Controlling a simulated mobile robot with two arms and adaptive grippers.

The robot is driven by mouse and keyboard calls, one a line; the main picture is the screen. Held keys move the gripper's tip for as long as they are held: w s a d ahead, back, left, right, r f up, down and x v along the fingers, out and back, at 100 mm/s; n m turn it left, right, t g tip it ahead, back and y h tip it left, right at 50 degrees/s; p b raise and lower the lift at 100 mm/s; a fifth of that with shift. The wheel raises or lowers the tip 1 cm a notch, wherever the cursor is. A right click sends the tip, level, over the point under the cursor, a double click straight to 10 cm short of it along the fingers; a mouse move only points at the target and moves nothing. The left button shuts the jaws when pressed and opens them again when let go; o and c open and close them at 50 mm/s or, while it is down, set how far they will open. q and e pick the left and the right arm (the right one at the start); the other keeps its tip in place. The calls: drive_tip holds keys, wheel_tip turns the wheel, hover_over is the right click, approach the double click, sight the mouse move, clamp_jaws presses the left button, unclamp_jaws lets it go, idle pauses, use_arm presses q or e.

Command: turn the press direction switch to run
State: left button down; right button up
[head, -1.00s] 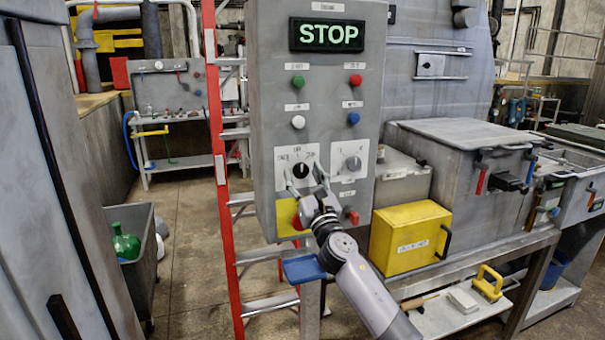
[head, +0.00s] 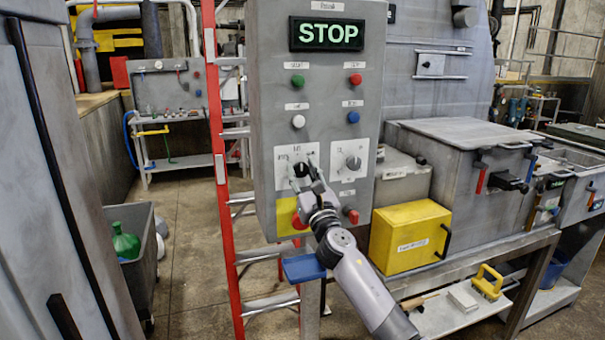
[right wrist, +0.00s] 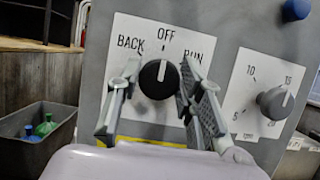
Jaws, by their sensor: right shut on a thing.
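The press direction switch (right wrist: 158,82) is a round black knob with a white pointer line on a white plate marked BACK, OFF and RUN. Its pointer stands upright, towards OFF. In the head view the knob (head: 301,170) is on the grey control panel (head: 265,110), partly covered by my gripper. My right gripper (head: 307,174) is at the knob. In the right wrist view its two fingers (right wrist: 158,88) stand on either side of the knob, shut on it. The panel's display (head: 327,34) reads STOP. My left gripper is not in view.
A numbered dial (right wrist: 274,102) sits right of the switch. Green, red, white and blue buttons are above, and a red button on yellow (head: 286,217) is below. A red ladder (head: 217,130) stands left of the panel, a yellow box (head: 409,238) to its right.

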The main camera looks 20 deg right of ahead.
drive_tip(key=shift+c, duration=1)
drive_tip(key=shift+m, duration=0.3)
drive_tip(key=m+h, duration=0.1)
drive_tip(key=m, duration=0.2)
drive_tip(key=m+h, duration=0.2)
drive_tip(key=m, duration=0.1)
drive_tip(key=shift+a+h+b, duration=0.1)
drive_tip(key=shift+h+b, duration=0.2)
drive_tip(key=shift+b, duration=0.05)
drive_tip(key=m+g+h, duration=0.1)
drive_tip(key=m, duration=0.2)
drive_tip(key=m+g+h, duration=0.1)
drive_tip(key=m+h, duration=0.1)
drive_tip(key=m, duration=0.2)
drive_tip(key=shift+p, duration=0.3)
drive_tip(key=shift+m, duration=0.3)
drive_tip(key=o, duration=1.1)
drive_tip(key=shift+o, duration=0.2)
drive_tip(key=shift+s, duration=0.1)
